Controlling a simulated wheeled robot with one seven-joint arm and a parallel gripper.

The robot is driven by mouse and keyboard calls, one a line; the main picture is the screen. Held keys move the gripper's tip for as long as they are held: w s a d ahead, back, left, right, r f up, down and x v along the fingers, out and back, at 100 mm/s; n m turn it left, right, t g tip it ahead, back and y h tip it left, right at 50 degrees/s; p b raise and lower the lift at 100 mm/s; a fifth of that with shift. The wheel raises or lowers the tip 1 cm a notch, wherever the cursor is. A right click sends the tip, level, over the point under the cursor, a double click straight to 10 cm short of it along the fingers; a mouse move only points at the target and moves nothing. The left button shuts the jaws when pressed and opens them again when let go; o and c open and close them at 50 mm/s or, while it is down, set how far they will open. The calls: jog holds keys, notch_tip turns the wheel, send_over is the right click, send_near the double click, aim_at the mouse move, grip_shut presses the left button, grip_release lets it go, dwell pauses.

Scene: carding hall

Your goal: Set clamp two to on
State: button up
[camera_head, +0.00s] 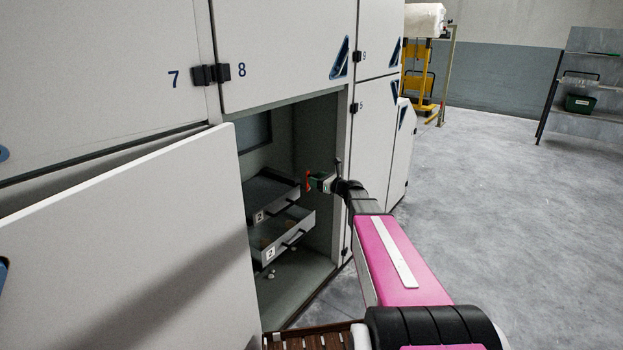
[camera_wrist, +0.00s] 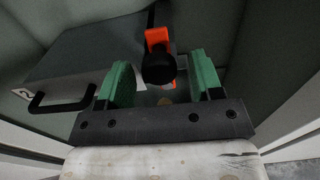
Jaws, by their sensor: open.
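An orange clamp lever (camera_wrist: 157,38) with a black round knob (camera_wrist: 159,68) shows in the wrist view, beside a grey drawer. In the head view it is a small red piece (camera_head: 308,180) inside the open cabinet bay. My gripper (camera_wrist: 161,64) is open, with one green finger on each side of the knob and a gap showing at both sides. It holds nothing. In the head view my gripper (camera_head: 318,183) reaches into the bay near its right wall. No number shows on the clamp, and its setting is hard to tell.
An upper drawer (camera_head: 272,193) and a lower pulled-out drawer (camera_head: 283,236) stand left of my gripper. A drawer handle (camera_wrist: 62,103) shows in the wrist view. The open cabinet door (camera_head: 130,250) fills the left. Floor (camera_head: 500,200) is clear at right.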

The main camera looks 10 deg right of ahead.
jog(key=shift+x, duration=1.6)
jog(key=shift+s, duration=0.1)
grip_shut()
